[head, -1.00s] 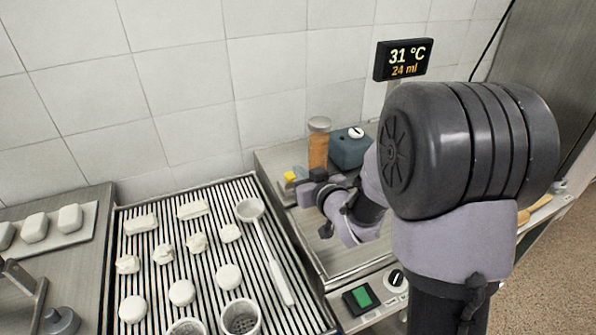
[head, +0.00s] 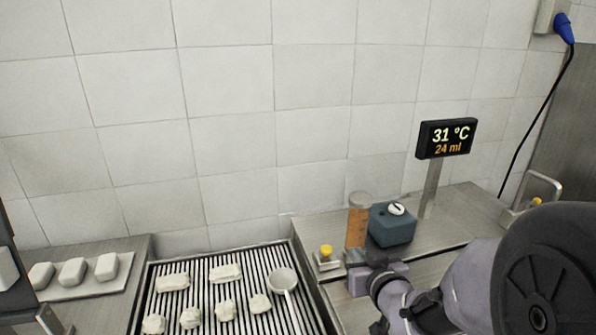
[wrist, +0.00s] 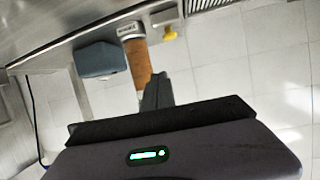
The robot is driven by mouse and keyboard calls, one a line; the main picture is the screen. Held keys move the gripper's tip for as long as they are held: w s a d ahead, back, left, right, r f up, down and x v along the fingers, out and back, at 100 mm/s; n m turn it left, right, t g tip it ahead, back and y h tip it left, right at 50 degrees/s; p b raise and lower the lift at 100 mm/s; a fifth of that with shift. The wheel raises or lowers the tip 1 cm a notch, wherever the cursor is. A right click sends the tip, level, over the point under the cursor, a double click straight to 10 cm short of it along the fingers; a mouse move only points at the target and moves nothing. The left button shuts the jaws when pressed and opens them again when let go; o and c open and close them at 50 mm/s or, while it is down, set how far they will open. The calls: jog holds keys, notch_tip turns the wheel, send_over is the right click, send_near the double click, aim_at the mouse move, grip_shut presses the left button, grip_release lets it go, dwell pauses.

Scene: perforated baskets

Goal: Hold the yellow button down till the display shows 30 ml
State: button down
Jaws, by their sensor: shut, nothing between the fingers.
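The yellow button (head: 326,250) sits on a small metal block at the back of the counter. It also shows in the wrist view (wrist: 169,34) near the top. The black display (head: 446,138) on a post reads 31 °C and 24 ml. My gripper (head: 354,258) is shut and empty, just right of the yellow button in the head view. In the wrist view its closed dark fingers (wrist: 157,84) point toward the button's side, with a visible gap between the tips and the button.
An orange-brown cylinder (head: 357,226) and a teal box (head: 391,226) with a white-topped knob stand right behind my gripper. A second yellow knob (head: 536,200) is on a fixture at far right. A slatted rack (head: 245,262) with white pieces and a ladle lies left.

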jog(key=s+a+r+m+g, duration=0.1)
jog(key=s+a+g, duration=0.1)
jog(key=s, duration=0.7)
jog(key=s+a+r+m+g, duration=0.2)
jog(key=s+a+g, duration=0.1)
jog(key=s, duration=0.6)
jog(key=s+a+r+m+g+y, duration=0.1)
jog(key=s+a+m+g, duration=0.1)
jog(key=s, duration=0.7)
jog(key=shift+s+a+r+g, duration=0.15)
jog(key=shift+a+g, duration=0.15)
jog(key=shift+g, duration=0.2)
jog(key=shift+r, duration=0.1)
